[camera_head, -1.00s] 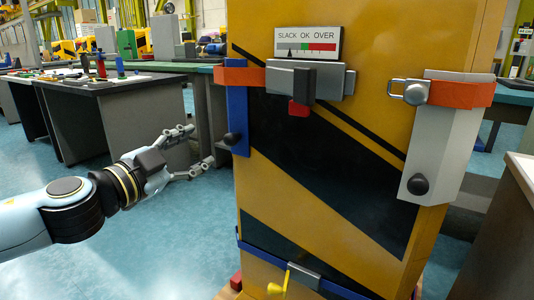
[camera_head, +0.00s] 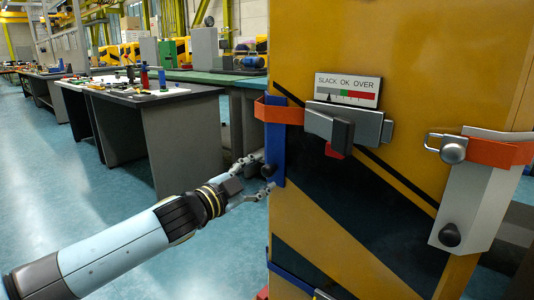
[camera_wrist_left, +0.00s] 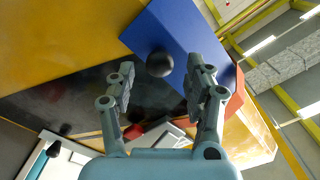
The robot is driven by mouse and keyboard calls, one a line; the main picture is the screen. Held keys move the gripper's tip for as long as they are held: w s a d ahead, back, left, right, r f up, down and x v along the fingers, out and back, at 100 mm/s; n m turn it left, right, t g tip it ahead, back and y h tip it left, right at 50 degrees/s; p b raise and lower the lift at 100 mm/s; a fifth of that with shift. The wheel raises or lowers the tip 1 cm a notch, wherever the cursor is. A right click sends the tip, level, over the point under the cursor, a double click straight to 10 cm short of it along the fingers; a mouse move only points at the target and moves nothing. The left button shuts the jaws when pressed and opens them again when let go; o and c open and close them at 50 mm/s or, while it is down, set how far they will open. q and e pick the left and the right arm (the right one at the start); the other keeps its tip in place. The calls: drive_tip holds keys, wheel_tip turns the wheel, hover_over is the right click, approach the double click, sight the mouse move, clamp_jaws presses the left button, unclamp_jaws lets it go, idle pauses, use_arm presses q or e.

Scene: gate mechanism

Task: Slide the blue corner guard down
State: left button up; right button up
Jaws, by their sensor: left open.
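The blue corner guard (camera_head: 280,145) stands upright on the left edge of the yellow and black cabinet, with an orange strap (camera_head: 279,111) across its upper part. In the left wrist view the guard (camera_wrist_left: 185,28) shows with its dark round knob (camera_wrist_left: 159,64). My left gripper (camera_head: 265,173) is open at the guard's lower part, its fingers on either side of the knob. In the left wrist view the gripper (camera_wrist_left: 160,76) has the knob between its fingertips; I cannot tell if they touch it. My right gripper is not in view.
A grey ratchet buckle (camera_head: 345,126) sits on the strap below a slack gauge (camera_head: 347,90). A grey corner guard (camera_head: 470,205) with a black knob is on the right edge. A lower blue strap (camera_head: 290,280) crosses the cabinet. A workbench (camera_head: 160,145) stands behind my left arm.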

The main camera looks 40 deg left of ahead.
sight(265, 173)
use_arm(q)
drive_tip(key=shift+w+d+p, duration=0.2)
drive_tip(key=shift+w+p, duration=0.6)
drive_tip(key=shift+w, duration=0.8)
drive_tip(key=shift+c, duration=0.2)
clamp_jaws()
